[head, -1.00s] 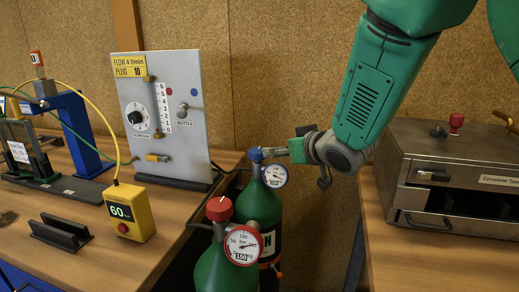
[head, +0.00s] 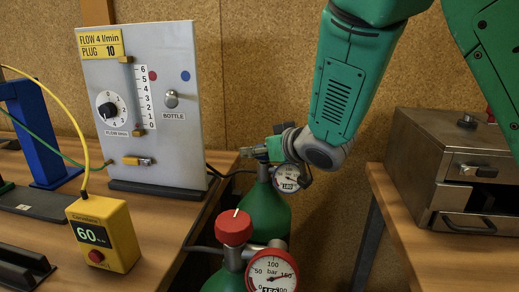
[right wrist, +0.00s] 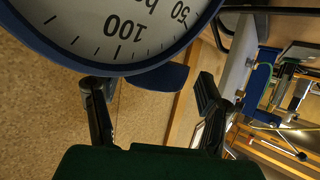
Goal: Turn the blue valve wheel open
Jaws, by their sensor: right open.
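My right gripper (head: 262,151) is at the top of the rear green cylinder (head: 264,208), at the height of its valve. The blue valve wheel is mostly hidden behind the fingers in the head view. The rear gauge (head: 288,179) sits just right of and below the gripper. In the right wrist view the blue-rimmed gauge (right wrist: 125,30) fills the upper left, and a blue piece (right wrist: 160,78), perhaps the wheel's edge, shows between the open fingers (right wrist: 153,104). I cannot tell whether they touch it. My left gripper is not in view.
A front cylinder with a red valve wheel (head: 234,227) and a gauge (head: 271,272) stands close in front. A flow panel (head: 145,105) and yellow timer box (head: 103,233) stand on the left bench. A metal oven (head: 450,165) is on the right bench.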

